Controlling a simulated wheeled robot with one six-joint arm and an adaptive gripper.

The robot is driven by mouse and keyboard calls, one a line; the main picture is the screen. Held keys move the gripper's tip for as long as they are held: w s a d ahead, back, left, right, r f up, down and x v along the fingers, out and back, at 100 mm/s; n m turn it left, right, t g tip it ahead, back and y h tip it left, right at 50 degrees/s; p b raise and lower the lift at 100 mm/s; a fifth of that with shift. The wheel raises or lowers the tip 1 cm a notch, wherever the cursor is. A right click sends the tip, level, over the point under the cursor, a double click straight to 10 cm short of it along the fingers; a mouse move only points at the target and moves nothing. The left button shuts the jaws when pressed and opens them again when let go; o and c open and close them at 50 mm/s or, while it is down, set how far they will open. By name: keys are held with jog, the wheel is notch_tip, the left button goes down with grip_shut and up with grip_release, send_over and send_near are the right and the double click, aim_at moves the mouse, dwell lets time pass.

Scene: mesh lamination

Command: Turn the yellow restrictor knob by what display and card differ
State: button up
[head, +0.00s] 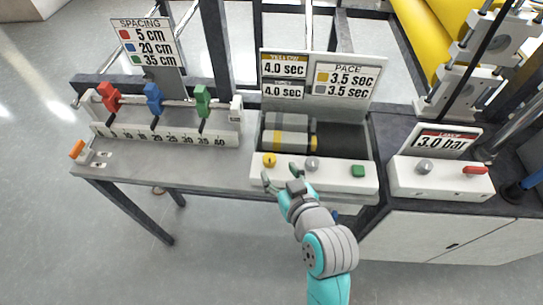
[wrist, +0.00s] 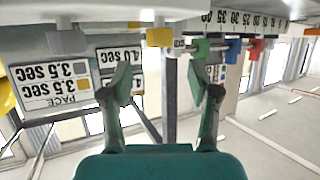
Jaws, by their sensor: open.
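The yellow restrictor knob (head: 269,160) sits at the left of a white front panel (head: 335,180). In the wrist view, which is upside down, a yellow block (wrist: 159,37) that looks like this knob lies beyond the fingertips. My gripper (head: 281,177) is open and empty, just in front of the panel near the yellow knob, apart from it. The wrist view shows its two spread fingers (wrist: 163,85). The display (head: 284,78) reads 4.0 sec for yellow and 4.0 sec below. The PACE card (head: 347,80) reads 3.5 sec for yellow and for grey.
A grey knob (head: 312,163) and a green button (head: 358,171) share the panel. At left, red (head: 109,97), blue (head: 153,97) and green (head: 202,100) sliders stand on a scale under a SPACING card (head: 146,42). At right is a 3.0 bar display (head: 444,141).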

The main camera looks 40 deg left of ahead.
aim_at(271, 160)
jog(key=x, duration=0.8)
grip_shut()
